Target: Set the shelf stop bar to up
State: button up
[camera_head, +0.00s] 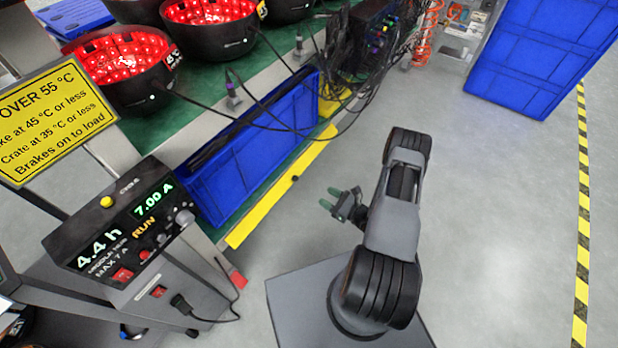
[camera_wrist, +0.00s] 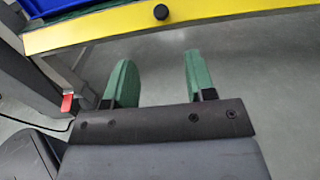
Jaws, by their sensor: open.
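The shelf stop bar (camera_head: 283,190) is a long yellow bar along the front edge of the green lower shelf, in front of a blue crate. It has a small black knob (camera_head: 295,178). In the wrist view the yellow bar (camera_wrist: 225,14) crosses the top, with its black knob (camera_wrist: 161,12) near the middle. My gripper (camera_head: 346,206) has green fingers and stands to the right of the bar, apart from it. In the wrist view my gripper (camera_wrist: 158,78) is open and empty, its fingertips below the knob with floor between them.
A blue crate (camera_head: 222,192) sits on the shelf behind the bar. A control box (camera_head: 128,235) with a lit display stands at left, with a red tab (camera_head: 238,280) near the bar's lower end. Cables hang over the crate.

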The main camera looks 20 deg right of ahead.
aim_at(295, 177)
jog(key=b+x, duration=0.2)
jog(key=x, duration=1.1)
jog(key=shift+w+a+b, duration=0.1)
jog(key=shift+w+b, duration=0.05)
jog(key=shift+b, duration=0.2)
jog(key=c, duration=0.9)
jog(key=shift+o, duration=0.2)
jog(key=shift+r+p, duration=0.2)
jog(key=shift+p, duration=0.15)
